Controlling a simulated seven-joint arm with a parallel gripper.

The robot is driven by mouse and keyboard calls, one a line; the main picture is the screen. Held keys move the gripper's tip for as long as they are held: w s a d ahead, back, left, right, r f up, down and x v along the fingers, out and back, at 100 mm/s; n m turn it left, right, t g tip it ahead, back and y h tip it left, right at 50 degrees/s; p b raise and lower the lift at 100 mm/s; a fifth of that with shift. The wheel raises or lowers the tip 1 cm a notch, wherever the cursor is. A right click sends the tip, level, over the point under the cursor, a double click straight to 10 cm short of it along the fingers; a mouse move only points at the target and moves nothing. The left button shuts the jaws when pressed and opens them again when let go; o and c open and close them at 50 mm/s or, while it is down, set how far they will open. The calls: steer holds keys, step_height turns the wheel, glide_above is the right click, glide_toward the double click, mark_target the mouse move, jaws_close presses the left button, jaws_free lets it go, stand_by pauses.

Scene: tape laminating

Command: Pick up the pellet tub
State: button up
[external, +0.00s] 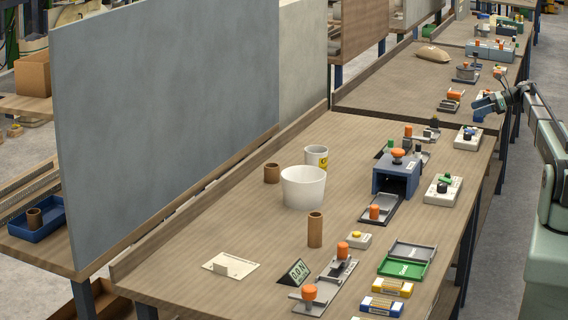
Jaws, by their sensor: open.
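A wide white tub (303,190) stands upright on the wooden bench, left of its middle. A smaller whitish container with a yellow label (317,155) stands just behind it. No readable name shows which of the two is the pellet tub. My gripper (484,107) is at the right, above the bench's far right part, well apart from both containers. It is small in view; its jaws are open and nothing shows between them.
Brown cardboard tubes (315,230) stand near the white tub. A blue machine (397,175) with an orange knob stands to its right. Control boxes (443,190) line the right edge. A green tray (404,266) lies nearer the front. A grey panel (170,120) rises at the left.

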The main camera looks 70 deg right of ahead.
steer(key=w+a+r+n+y, duration=0.2)
steer(key=w+a+r, duration=0.2)
steer(key=w+a, duration=0.25)
steer(key=w+a+r+n+y, duration=0.1)
steer(key=w+a+r, duration=0.35)
steer(key=w, duration=0.35)
steer(key=n+g+h, duration=0.4)
steer(key=n+h, duration=0.5)
steer(key=n, duration=1.8)
glide_above(313, 155)
steer(key=s+d, duration=0.1)
steer(key=s, duration=0.6)
step_height(313, 155, down, 2)
steer(key=shift+s+f+x, duration=0.15)
steer(key=shift+x, duration=2.15)
steer(key=shift+s+f+x, duration=0.15)
steer(key=shift+x, duration=2.15)
steer(key=shift+s+f+x, duration=0.15)
steer(key=shift+x, duration=2.15)
steer(key=shift+c, duration=0.2)
